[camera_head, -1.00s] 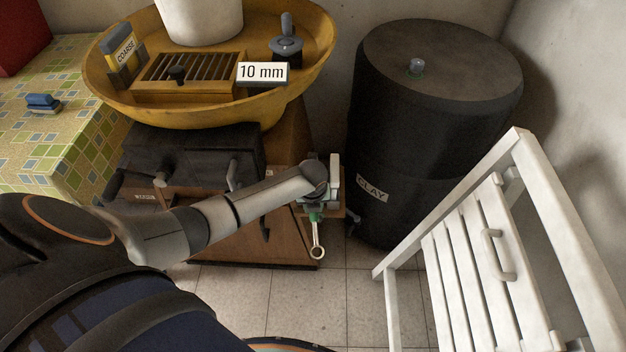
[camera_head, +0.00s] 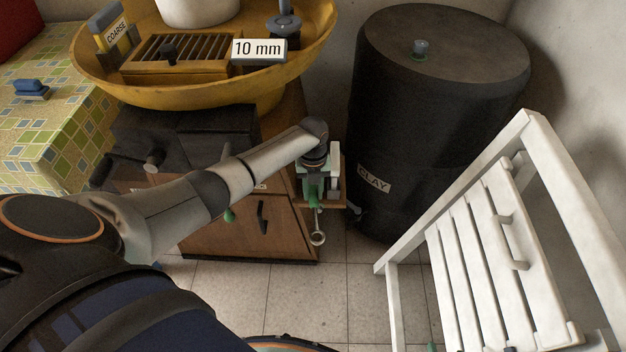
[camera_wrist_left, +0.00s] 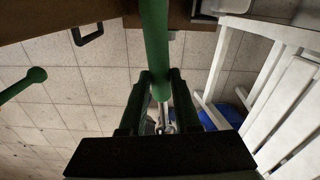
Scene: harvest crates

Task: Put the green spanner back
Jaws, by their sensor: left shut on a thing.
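My left gripper (camera_head: 318,190) is shut on the spanner (camera_head: 318,238), at the right end of the wooden cabinet (camera_head: 230,225). The spanner's pale metal ring end hangs below the jaws; the fingers hide its upper part. In the left wrist view, the dark green fingers of the gripper (camera_wrist_left: 157,105) flank a bit of the metal spanner (camera_wrist_left: 163,122). A thick green peg (camera_wrist_left: 153,45) runs from the top edge to between the fingers. I cannot tell whether it touches the spanner. My right gripper is not in view.
Another green peg (camera_head: 228,215) projects from the cabinet front; its knob shows in the wrist view (camera_wrist_left: 36,75). A black clay barrel (camera_head: 430,130) and a white slatted chair (camera_head: 490,260) stand right. Above is a yellow basin (camera_head: 200,95) with a "10 mm" sign (camera_head: 259,50).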

